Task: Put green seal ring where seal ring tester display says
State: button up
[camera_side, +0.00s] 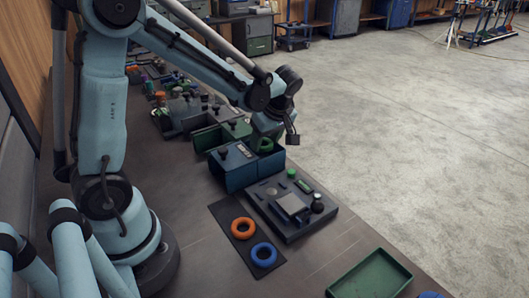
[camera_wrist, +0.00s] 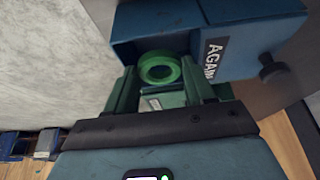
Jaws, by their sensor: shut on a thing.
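The green seal ring (camera_wrist: 160,69) is between the green fingers of my gripper (camera_wrist: 160,82), which is shut on it. In the side view my gripper (camera_side: 267,138) holds the ring (camera_side: 266,145) over the far right part of an open blue box (camera_side: 234,171). I cannot tell how far inside the box the ring is. The wrist view shows the label "AGAIN" on this blue box (camera_wrist: 255,25), beside a dark knob. The seal ring tester (camera_side: 290,222) is a dark slab with a pale metal block. Its small greenish display (camera_side: 304,186) is too small to read.
A dark mat (camera_side: 222,210) holds an orange ring (camera_side: 243,228) and a blue ring (camera_side: 264,254). A green tray (camera_side: 370,275) lies at the front right. Green boxes (camera_side: 210,138) and other small gear stand behind the blue box.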

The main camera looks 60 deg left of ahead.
aim_at(266, 144)
jog(key=shift+f, duration=1.05)
dwell(0.4)
jog(key=o, duration=1.2)
jog(key=shift+c, duration=1.4)
jog(key=shift+o, duration=1)
jog(key=shift+r, duration=3.55)
